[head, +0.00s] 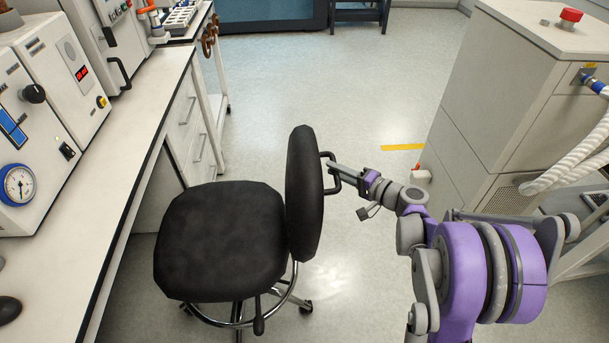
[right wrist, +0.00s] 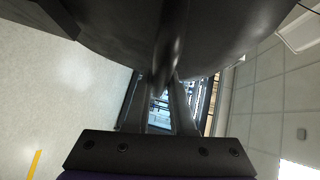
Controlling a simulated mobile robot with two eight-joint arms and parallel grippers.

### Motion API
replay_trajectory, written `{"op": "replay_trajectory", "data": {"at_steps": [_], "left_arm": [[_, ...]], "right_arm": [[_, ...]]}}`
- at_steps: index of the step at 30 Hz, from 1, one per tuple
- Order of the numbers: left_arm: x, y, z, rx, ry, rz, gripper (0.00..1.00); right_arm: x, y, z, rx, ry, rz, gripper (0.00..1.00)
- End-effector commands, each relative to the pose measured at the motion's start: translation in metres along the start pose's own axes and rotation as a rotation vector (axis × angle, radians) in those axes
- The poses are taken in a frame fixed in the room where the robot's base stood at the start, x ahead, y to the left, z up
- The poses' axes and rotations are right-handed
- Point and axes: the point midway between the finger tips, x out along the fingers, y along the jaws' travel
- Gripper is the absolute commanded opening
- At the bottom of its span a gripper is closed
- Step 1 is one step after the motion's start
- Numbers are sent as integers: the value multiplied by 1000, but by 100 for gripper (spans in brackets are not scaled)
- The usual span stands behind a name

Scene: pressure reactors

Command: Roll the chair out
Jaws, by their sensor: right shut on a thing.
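The black chair (head: 222,236) stands upright beside the bench at the left, its seat partly by the bench's front edge. Its backrest (head: 304,195) faces my right arm and has a black handle behind it (head: 331,174). My right gripper (head: 337,170) is shut on that handle. A foot ring and casters show below the seat. My left gripper is not in view.
The white bench (head: 120,145) with instruments and drawers runs along the left. A grey cabinet (head: 500,110) with a red button and a white hose stands at the right. Open floor (head: 310,90) lies between them, with a yellow floor mark (head: 402,147).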

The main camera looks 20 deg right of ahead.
Motion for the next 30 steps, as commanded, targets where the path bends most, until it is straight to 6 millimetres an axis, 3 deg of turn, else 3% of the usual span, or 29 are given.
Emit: {"op": "replay_trajectory", "data": {"at_steps": [1, 6, 15, 21, 30], "left_arm": [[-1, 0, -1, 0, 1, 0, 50], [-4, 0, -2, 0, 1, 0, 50], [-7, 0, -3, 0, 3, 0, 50], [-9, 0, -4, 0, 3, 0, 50], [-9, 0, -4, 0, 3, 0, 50]], "right_arm": [[-16, 5, -17, -2, 10, 4, 0], [-57, 16, -57, -1, 10, 4, 0], [-111, 31, -112, 0, 8, 2, 0], [-130, 36, -130, 0, 6, 1, 0], [-137, 38, -138, 0, 5, 0, 0]]}}
